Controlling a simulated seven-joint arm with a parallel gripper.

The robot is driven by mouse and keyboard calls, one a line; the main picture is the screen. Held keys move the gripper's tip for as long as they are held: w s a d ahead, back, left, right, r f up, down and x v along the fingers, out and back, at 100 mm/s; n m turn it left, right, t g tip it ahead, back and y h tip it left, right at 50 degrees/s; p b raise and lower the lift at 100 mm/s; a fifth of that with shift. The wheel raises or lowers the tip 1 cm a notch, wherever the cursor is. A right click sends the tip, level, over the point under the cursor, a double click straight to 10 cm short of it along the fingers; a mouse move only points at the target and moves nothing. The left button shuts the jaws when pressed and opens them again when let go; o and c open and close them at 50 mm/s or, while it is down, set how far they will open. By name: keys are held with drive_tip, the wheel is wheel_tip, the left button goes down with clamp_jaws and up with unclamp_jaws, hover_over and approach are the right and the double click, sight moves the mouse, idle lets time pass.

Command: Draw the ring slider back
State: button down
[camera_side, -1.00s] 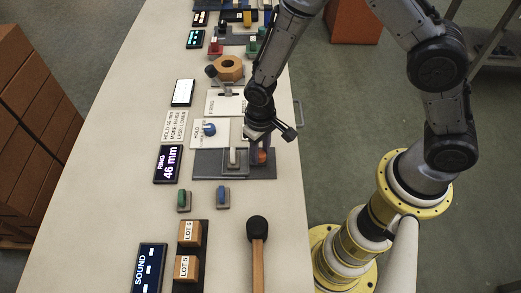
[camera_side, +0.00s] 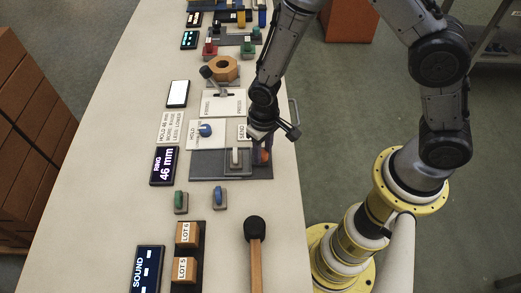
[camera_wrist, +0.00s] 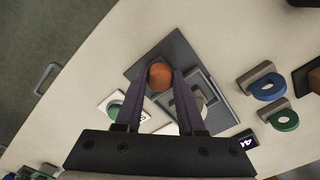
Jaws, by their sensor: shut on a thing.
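The ring slider's dark grey panel (camera_side: 208,166) lies on the bench and also shows in the wrist view (camera_wrist: 180,49). My gripper (camera_wrist: 160,82) is shut on its round orange knob (camera_wrist: 160,72), near one end of the panel. In the side view the knob (camera_side: 265,157) is partly hidden below my gripper (camera_side: 262,148). A light grey lever (camera_side: 236,158) in a squared plate stands beside the knob, to the left. The display (camera_side: 164,166) left of the panel reads "RING 46 mm".
A card (camera_side: 171,129) reads "HOLD 46 mm", with smaller lines. A blue knob (camera_side: 205,130) and a SEND card (camera_side: 243,132) lie behind the panel. Green (camera_side: 180,201) and blue (camera_side: 219,196) ring handles stand in front. A black-headed mallet (camera_side: 255,229) lies nearer.

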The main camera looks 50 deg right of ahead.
drive_tip(key=c, duration=0.5)
unclamp_jaws()
drive_tip(key=shift+s+d, duration=0.15)
wheel_tip(320, 180, up, 14)
drive_tip(key=s+d+r+m+t, duration=0.3)
drive_tip(key=d+r, duration=0.5)
drive_tip(key=r, duration=0.6)
drive_tip(key=s+d+r+n+t, duration=0.1)
drive_tip(key=s+d, duration=0.4)
drive_tip(key=s, duration=0.8)
drive_tip(key=shift+n+t, duration=0.7)
drive_tip(key=shift+n, duration=0.3)
